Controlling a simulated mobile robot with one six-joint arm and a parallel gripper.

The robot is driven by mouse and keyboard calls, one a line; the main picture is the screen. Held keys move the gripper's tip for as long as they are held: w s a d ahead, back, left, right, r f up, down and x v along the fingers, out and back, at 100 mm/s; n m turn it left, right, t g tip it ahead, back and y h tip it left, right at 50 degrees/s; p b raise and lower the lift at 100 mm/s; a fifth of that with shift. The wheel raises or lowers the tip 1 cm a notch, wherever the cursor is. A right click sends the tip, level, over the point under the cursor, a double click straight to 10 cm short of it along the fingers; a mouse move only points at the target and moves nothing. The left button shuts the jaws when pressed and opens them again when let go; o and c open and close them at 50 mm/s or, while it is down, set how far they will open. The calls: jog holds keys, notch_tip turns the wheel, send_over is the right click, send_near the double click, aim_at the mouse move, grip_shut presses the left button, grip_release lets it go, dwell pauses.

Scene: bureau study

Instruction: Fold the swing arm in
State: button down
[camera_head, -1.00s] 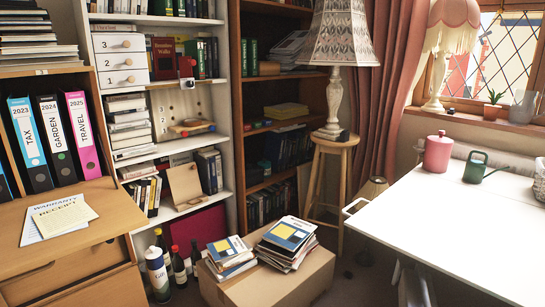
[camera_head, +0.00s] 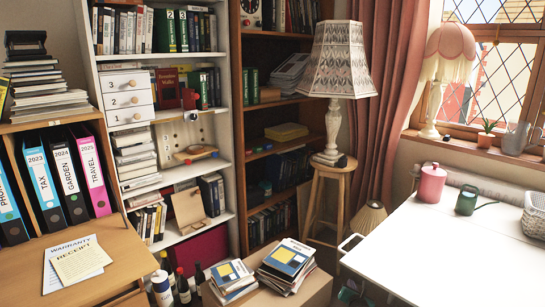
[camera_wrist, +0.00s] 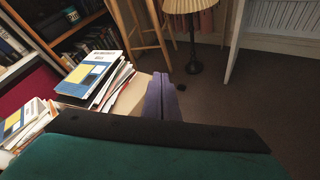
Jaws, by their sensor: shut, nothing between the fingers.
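No part is clearly recognisable as the swing arm. A white looped bar (camera_head: 349,243) sticks out from the left edge of the white table (camera_head: 450,245); I cannot tell whether it is the swing arm. In the wrist view a slanted white strip (camera_wrist: 236,42) stands at the upper right, possibly a table support. My gripper (camera_wrist: 162,84) has purple fingers pressed together, with nothing between them. It points over the floor, to the right of the book stack and apart from the white strip. The underside of the table is mostly hidden.
Book stacks (camera_head: 286,265) lie on a cardboard box left of the table. A wooden stool (camera_head: 334,185) carries a tall lamp; a smaller lamp (camera_wrist: 193,45) stands on the floor. A pink canister (camera_head: 431,185) and green watering can (camera_head: 467,200) stand on the table. Carpet (camera_wrist: 215,105) shows free room.

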jog(key=s+a+f+m+g+p, duration=0.3)
jog(key=s+m+p, duration=0.1)
jog(key=s, duration=0.5)
jog(key=s+a+f+m+g+p, duration=0.3)
jog(key=s+a+f+m+p, duration=0.1)
jog(key=s, duration=0.6)
jog(key=s+a+f+m+g+p, duration=0.3)
jog(key=s+m+p, duration=0.1)
jog(key=s, duration=0.5)
jog(key=s+a+r+m+g+y, duration=0.1)
jog(key=s+m+g, duration=0.4)
jog(key=s, duration=0.8)
jog(key=s+a+r+m+g+y+p, duration=0.1)
jog(key=s+a+m+g, duration=0.3)
jog(key=s+m, duration=0.8)
jog(key=shift+s+a+r+m+g, duration=0.15)
jog(key=shift+s+r+m+g, duration=0.2)
jog(key=shift+s, duration=0.85)
